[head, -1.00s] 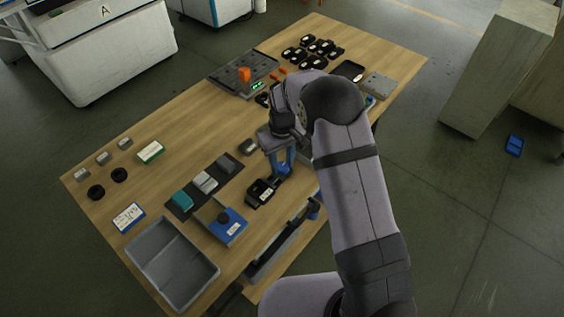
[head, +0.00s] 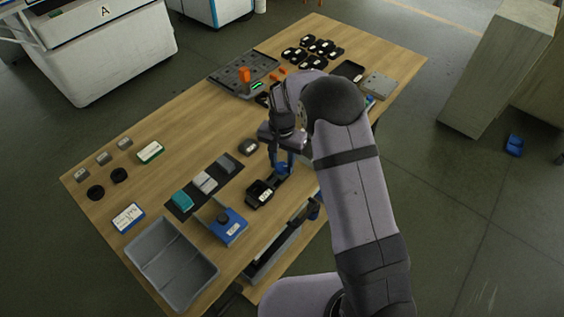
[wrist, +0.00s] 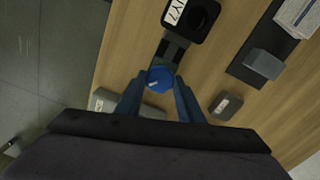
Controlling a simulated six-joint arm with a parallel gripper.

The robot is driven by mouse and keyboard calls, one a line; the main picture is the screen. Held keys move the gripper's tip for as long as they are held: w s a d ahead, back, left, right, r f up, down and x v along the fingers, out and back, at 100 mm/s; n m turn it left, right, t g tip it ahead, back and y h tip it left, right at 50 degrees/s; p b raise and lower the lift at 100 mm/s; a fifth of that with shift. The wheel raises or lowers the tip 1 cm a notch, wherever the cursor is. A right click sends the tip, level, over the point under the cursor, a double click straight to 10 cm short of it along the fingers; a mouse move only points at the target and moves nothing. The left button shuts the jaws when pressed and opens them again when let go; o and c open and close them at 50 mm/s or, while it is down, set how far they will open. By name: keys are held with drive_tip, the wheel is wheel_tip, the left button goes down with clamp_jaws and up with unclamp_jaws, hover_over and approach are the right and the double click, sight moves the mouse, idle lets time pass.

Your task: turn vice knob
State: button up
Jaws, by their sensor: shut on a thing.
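The vice (head: 260,193) is a black block with a white label, lying near the table's right edge. It also shows in the wrist view (wrist: 200,18), with a label and a round dark opening. Its blue knob (wrist: 160,78) sits at the end of a dark shaft, with a pale line on its face. My gripper (wrist: 160,84) is shut on the knob, one blue finger on each side of it. In the head view the knob (head: 283,169) shows partly, between the fingers and below my wrist.
A dark mat (head: 179,213) with several blocks lies left of the vice. A blue box with a black button (head: 228,231) and a grey tray (head: 141,263) stand nearer the front. A small dark block (head: 248,147) lies close to my gripper.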

sight(282, 166)
drive_tip(key=shift+m, duration=1.2)
drive_tip(key=o, duration=1.1)
drive_tip(key=shift+c, duration=0.2)
drive_tip(key=shift+r, duration=0.1)
drive_tip(key=shift+r+b, duration=0.9)
drive_tip(key=shift+r, duration=2.7)
